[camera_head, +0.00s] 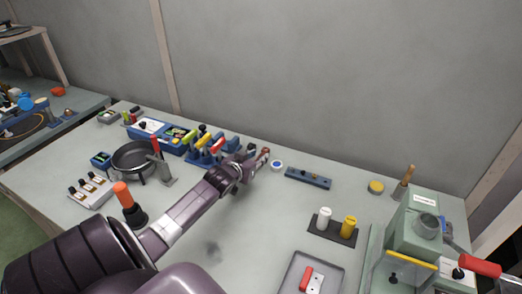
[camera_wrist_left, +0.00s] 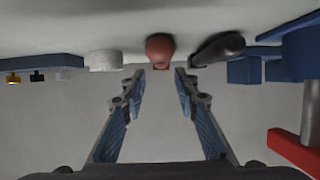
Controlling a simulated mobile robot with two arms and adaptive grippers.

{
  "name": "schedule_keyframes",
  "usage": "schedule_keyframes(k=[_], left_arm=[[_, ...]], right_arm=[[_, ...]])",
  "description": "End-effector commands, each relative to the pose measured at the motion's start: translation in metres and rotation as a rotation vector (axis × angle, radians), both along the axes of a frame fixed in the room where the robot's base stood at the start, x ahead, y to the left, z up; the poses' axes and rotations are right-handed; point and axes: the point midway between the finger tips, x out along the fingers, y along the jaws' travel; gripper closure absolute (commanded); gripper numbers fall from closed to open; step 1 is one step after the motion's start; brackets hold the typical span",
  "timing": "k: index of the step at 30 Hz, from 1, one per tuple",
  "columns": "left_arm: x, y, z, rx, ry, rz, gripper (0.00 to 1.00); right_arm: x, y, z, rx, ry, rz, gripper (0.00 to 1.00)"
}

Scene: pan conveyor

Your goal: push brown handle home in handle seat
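The brown handle (camera_head: 264,153) is a small reddish-brown piece just past my left gripper (camera_head: 250,163) in the head view. In the left wrist view the brown handle (camera_wrist_left: 160,48) shows its rounded end at or just beyond the tips of my left gripper (camera_wrist_left: 160,80). The two fingers are spread, with a gap on each side of the handle. I cannot make out a handle seat around it; the arm and gripper hide part of that area. My right gripper is not in view.
A black handle (camera_wrist_left: 220,46) lies close beside one fingertip. A white round piece (camera_wrist_left: 105,60) is on the other side. A blue rack with coloured handles (camera_head: 205,150) stands left of the gripper. A blue bar (camera_head: 307,179) lies to the right.

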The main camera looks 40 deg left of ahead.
Motion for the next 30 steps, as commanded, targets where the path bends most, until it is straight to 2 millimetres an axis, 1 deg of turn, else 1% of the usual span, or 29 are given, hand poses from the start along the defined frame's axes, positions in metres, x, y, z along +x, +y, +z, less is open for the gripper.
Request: schedule_keyframes(k=[7,13,18,21,28,29,30], left_arm=[[0.013,0.005,-0.003,0.000,0.000,0.001,0.72],[0.035,0.015,-0.009,0.002,0.001,0.001,0.72],[0.048,0.018,-0.017,0.000,0.000,0.001,0.72],[0.052,0.019,-0.018,0.002,-0.001,0.001,0.72],[0.052,0.019,-0.018,0.002,-0.001,0.001,0.72],[0.052,0.019,-0.018,0.002,-0.001,0.001,0.73],[0.052,0.019,-0.018,0.002,-0.001,0.001,0.77]], right_arm=[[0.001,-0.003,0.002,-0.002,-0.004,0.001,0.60],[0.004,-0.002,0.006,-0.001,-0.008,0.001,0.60],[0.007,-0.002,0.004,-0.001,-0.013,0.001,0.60],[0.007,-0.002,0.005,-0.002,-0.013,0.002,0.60],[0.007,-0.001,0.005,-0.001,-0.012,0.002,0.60],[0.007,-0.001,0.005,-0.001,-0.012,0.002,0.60],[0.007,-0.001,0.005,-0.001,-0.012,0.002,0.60]])
